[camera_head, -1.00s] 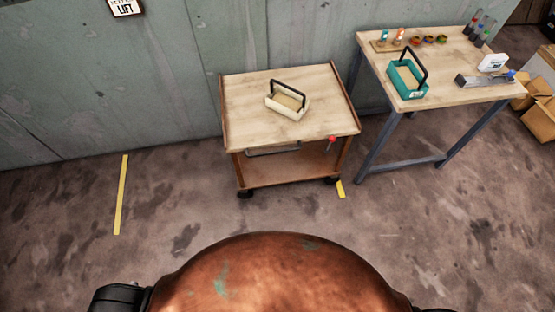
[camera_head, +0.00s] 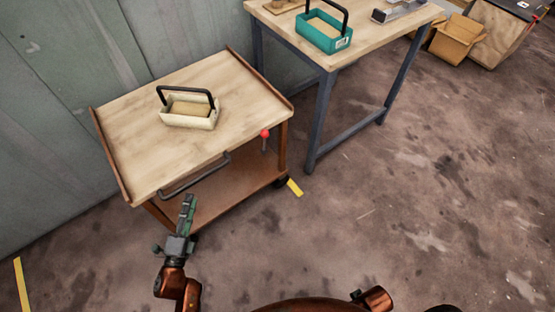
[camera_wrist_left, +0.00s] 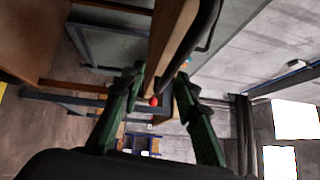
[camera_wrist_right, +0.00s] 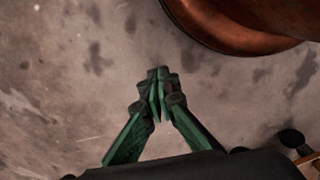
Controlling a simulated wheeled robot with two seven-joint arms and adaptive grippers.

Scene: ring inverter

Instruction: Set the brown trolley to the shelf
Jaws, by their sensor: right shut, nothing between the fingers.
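The brown trolley (camera_head: 219,145) stands against the wall, with a pale wooden top, brown side rails and a lower deck. Its dark handle (camera_head: 195,176) runs along the front edge, and a red-knobbed lever (camera_head: 265,134) is at its right front. My left gripper (camera_head: 187,203) is just in front of the handle, apart from it as far as I can see. In the left wrist view its fingers (camera_wrist_left: 157,82) are open, with the trolley's edge and handle beyond them. My right gripper (camera_wrist_right: 160,75) is shut and empty over bare floor.
A cream tote (camera_head: 188,117) with a black handle sits on the trolley. To the right, a workbench (camera_head: 352,52) with blue legs carries a teal tote (camera_head: 322,36). Cardboard boxes (camera_head: 457,40) lie at the upper right. Yellow floor marks (camera_head: 295,187) show; the right floor is clear.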

